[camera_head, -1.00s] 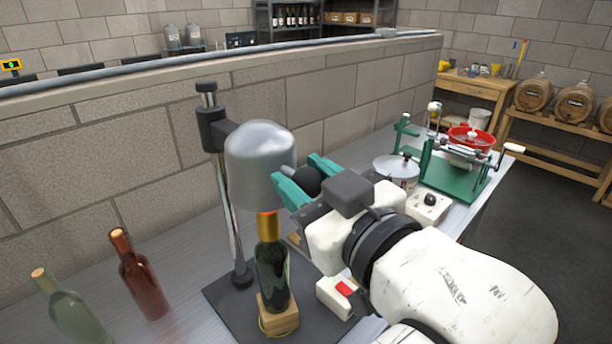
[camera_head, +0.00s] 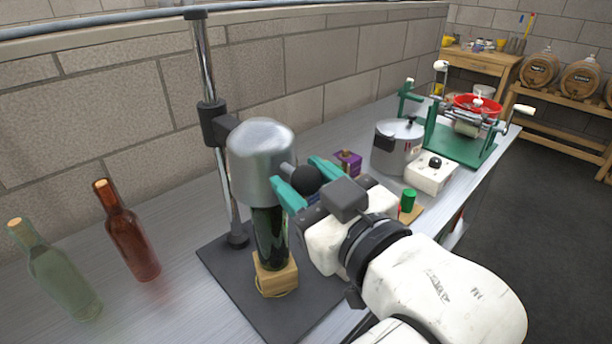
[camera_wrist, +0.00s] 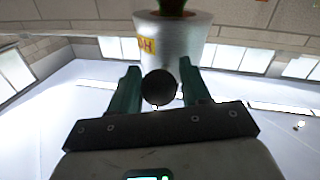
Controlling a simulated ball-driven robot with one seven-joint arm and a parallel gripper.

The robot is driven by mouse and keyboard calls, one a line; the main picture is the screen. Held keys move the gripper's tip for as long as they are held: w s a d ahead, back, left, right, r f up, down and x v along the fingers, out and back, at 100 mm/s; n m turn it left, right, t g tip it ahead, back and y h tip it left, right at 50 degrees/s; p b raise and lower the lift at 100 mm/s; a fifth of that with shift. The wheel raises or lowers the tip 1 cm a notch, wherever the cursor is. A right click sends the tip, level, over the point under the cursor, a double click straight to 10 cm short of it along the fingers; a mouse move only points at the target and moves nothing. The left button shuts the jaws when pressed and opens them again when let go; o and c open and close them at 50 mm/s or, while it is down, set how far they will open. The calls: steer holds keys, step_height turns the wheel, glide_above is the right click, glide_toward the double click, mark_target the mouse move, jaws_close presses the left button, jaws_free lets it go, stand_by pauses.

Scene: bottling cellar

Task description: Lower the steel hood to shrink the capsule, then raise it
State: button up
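The steel hood (camera_head: 262,158) sits low on its chrome post (camera_head: 203,60), over the neck of a dark green bottle (camera_head: 270,238). The capsule is hidden inside the hood in the head view. The bottle stands upright on a wooden block (camera_head: 275,277) on the black base plate (camera_head: 232,283). My gripper (camera_head: 306,181) is at the hood's right side, its teal fingers either side of the black ball knob (camera_head: 303,178). In the wrist view, the knob (camera_wrist: 160,87) fills the space between the fingers (camera_wrist: 160,85), with the hood (camera_wrist: 180,42) and its yellow label behind.
A brown bottle (camera_head: 130,237) and a pale green bottle (camera_head: 62,278) stand on the bench at left. A steel pot (camera_head: 394,148), purple box (camera_head: 347,162), white switch box (camera_head: 431,172) and green machine (camera_head: 465,150) are at right. A block wall runs behind.

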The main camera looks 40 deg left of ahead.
steer(key=shift+o, duration=1.4)
steer(key=shift+r, duration=0.1)
steer(key=b+v, duration=0.1)
steer(key=v, duration=0.9)
steer(key=shift+d+b, duration=0.35)
steer(key=shift+d, duration=0.05)
